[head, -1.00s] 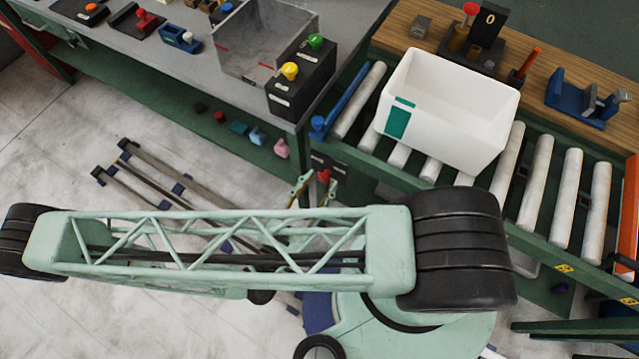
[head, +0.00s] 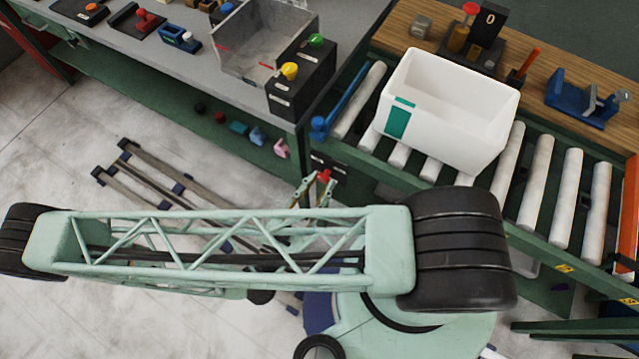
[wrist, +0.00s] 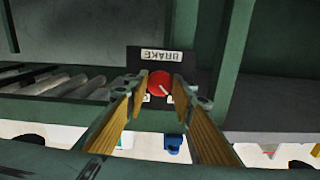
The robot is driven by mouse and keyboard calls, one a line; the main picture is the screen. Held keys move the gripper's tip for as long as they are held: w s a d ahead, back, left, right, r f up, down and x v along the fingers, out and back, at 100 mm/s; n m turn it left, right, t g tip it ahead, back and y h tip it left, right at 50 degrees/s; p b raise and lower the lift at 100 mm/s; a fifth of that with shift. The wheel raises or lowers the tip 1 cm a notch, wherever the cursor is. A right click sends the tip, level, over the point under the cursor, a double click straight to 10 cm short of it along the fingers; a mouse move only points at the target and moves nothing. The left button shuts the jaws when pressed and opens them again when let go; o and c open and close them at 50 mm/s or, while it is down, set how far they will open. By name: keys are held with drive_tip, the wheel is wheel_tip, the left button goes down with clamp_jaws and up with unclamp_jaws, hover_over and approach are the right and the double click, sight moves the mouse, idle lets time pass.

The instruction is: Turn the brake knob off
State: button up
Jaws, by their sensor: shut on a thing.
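The red round brake knob (wrist: 160,82) sits on a dark panel (wrist: 135,58) under a white label reading BRAKE, which appears upside down in the wrist view. A pale mark on the knob points to the lower right there. Small labels below the knob are partly hidden by the fingers. My gripper (wrist: 158,90) has a finger on each side of the knob and is shut on it. In the head view the knob (head: 324,175) shows small and red at the tips of my gripper (head: 317,186), below the conveyor's left end.
A white bin (head: 455,125) stands on the roller conveyor above the panel. To the left is a grey bench (head: 165,55) with a clear box and a black box with yellow (head: 289,71) and green knobs. Green frame posts flank the panel.

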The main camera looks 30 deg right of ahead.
drive_tip(key=m, duration=0.9)
drive_tip(key=shift+w+r+m, duration=0.1)
drive_tip(key=shift+m, duration=0.3)
drive_tip(key=m+p, duration=0.1)
drive_tip(key=m, duration=0.3)
drive_tip(key=shift+m, duration=1.7)
drive_tip(key=o, duration=0.8)
drive_tip(key=shift+o, duration=0.2)
drive_tip(key=shift+a, duration=0.2)
drive_tip(key=v, duration=1.1)
drive_tip(key=shift+s+a, duration=0.3)
